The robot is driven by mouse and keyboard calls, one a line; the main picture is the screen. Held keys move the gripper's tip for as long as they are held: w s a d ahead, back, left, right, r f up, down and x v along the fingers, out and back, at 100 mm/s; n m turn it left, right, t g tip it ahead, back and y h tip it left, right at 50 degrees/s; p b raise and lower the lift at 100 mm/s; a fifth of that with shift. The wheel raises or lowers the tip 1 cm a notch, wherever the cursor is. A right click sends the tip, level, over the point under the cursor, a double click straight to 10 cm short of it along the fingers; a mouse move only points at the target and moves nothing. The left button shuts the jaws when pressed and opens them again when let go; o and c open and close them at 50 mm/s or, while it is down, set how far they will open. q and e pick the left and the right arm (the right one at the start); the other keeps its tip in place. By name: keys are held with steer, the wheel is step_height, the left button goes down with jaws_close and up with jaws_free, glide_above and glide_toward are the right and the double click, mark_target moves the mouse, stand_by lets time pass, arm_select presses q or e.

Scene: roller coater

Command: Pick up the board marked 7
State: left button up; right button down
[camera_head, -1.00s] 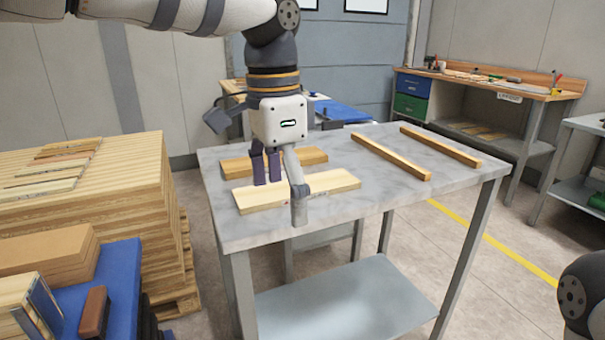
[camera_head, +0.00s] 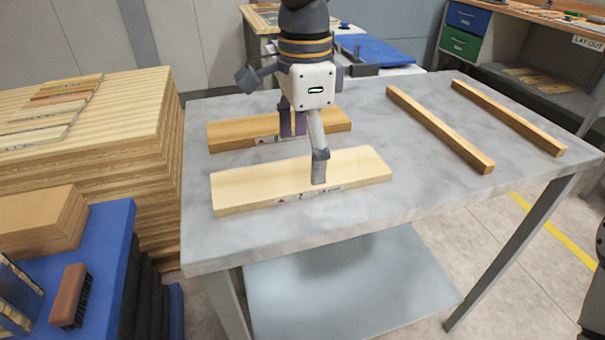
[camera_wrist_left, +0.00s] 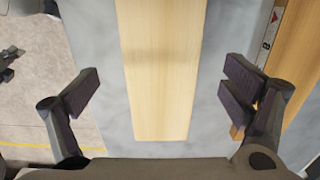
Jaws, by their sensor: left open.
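A pale board (camera_head: 255,187) lies flat on the grey table, nearer me. Its front-edge label seems to read 7, though the print is small. A darker board (camera_head: 229,134) lies behind it, its label partly hidden by my fingers; in the left wrist view that board (camera_wrist_left: 297,50) shows a mark like an 8. My left gripper (camera_head: 305,152) is open and empty above the boards, pointing down. In the left wrist view, the pale board (camera_wrist_left: 160,70) runs between the spread fingers of the gripper (camera_wrist_left: 160,100). My right gripper is out of view.
Two narrow strips (camera_head: 437,128) (camera_head: 507,117) lie on the table's right side. A bare stretch of grey table (camera_head: 410,222) is at the front. A timber stack (camera_head: 150,130) stands left, with a blue-covered surface (camera_head: 105,245) and a brush (camera_head: 70,295) in front of it.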

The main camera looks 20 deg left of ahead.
mark_target(301, 173)
arm_select(q)
steer(key=f, duration=0.3)
steer(key=shift+s+a, duration=0.1)
steer(key=shift+a, duration=0.1)
steer(key=c, duration=1.4)
